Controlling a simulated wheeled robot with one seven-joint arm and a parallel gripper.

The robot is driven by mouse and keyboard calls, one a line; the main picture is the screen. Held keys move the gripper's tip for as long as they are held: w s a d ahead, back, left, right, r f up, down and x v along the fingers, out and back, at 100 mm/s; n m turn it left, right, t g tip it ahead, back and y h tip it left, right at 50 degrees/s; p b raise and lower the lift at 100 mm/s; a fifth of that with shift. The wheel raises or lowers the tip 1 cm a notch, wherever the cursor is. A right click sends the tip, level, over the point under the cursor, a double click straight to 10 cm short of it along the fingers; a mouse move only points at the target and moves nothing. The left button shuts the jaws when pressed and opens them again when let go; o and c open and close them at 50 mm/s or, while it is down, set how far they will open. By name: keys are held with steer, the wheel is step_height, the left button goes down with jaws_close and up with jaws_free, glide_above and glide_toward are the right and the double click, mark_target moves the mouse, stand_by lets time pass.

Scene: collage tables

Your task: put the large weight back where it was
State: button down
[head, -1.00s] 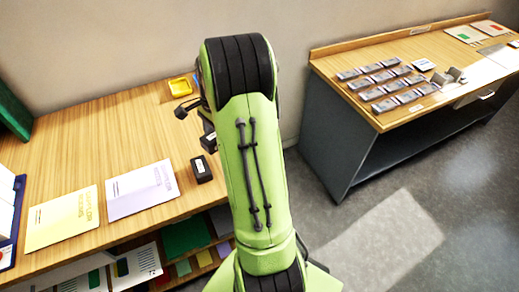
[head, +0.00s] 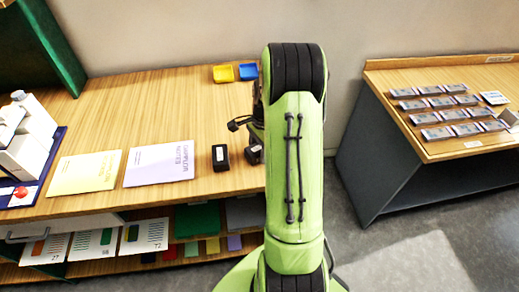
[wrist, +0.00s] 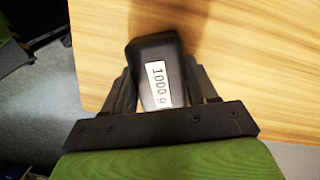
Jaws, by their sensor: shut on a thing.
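The large weight (wrist: 152,48) is a black block with a white label reading "1000 g". In the wrist view it sits between the two fingers of my gripper (wrist: 160,78), which is shut on it. The wooden tabletop lies behind it, with a shadow beside it; I cannot tell whether it touches the table. In the head view, one black block (head: 220,157) stands on the left table near its front edge. A second black block (head: 254,153) shows just right of it, partly covered by my arm. My gripper is mostly hidden there.
The right table (head: 420,77) carries rows of grey items. Bare floor lies between the tables.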

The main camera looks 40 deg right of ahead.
steer(key=shift+f, duration=0.1)
steer(key=shift+c, duration=1.6)
jaws_free()
step_height(320, 180, up, 12)
steer(key=d+p, duration=0.1)
steer(key=p, duration=0.2)
steer(key=s+a+r+n+t+h, duration=0.1)
steer(key=s+a+r+n, duration=0.1)
steer(key=a+r+n, duration=0.4)
steer(key=s+a+r+n+t+h, duration=0.1)
steer(key=a+r+n, duration=0.25)
steer(key=a, duration=0.45)
steer(key=s+a+r+n+t, duration=0.1)
steer(key=s+a+n+t, duration=0.2)
steer(key=s+a+n, duration=0.7)
steer(key=shift+s+r+n+y, duration=0.15)
steer(key=shift+s+n+y, duration=0.25)
steer(key=shift+s, duration=0.85)
